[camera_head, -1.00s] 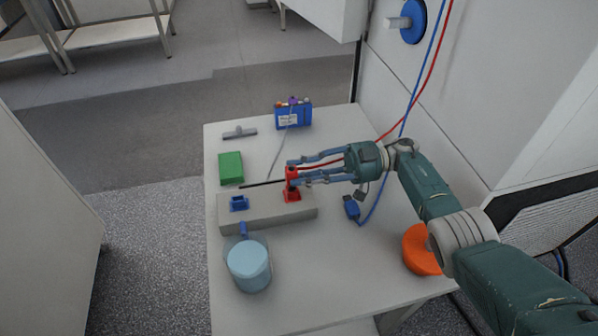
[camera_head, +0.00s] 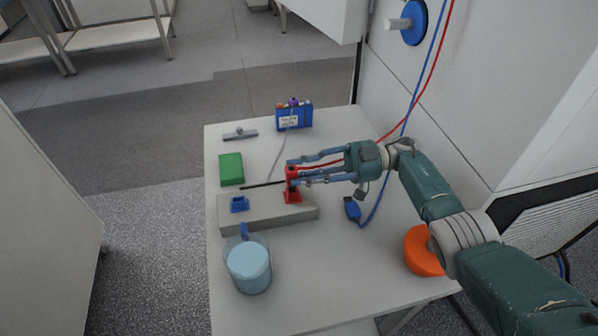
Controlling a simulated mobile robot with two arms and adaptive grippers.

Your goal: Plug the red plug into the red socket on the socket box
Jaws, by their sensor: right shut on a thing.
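The grey socket box (camera_head: 265,217) lies on the table, with a blue socket (camera_head: 239,204) on its left and a red socket (camera_head: 293,197) on its right. My right gripper (camera_head: 294,174) comes in from the right and is shut on the red plug (camera_head: 291,173). The plug stands at the red socket, directly above it or in it; I cannot tell how deep it sits. A red cable runs from the gripper's area back to the right. My left gripper is not in view.
A blue plug (camera_head: 352,209) on its cable lies right of the box. A jug of blue liquid (camera_head: 248,268) stands in front, a green block (camera_head: 231,169) behind left, a blue battery pack (camera_head: 294,117) at the back.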

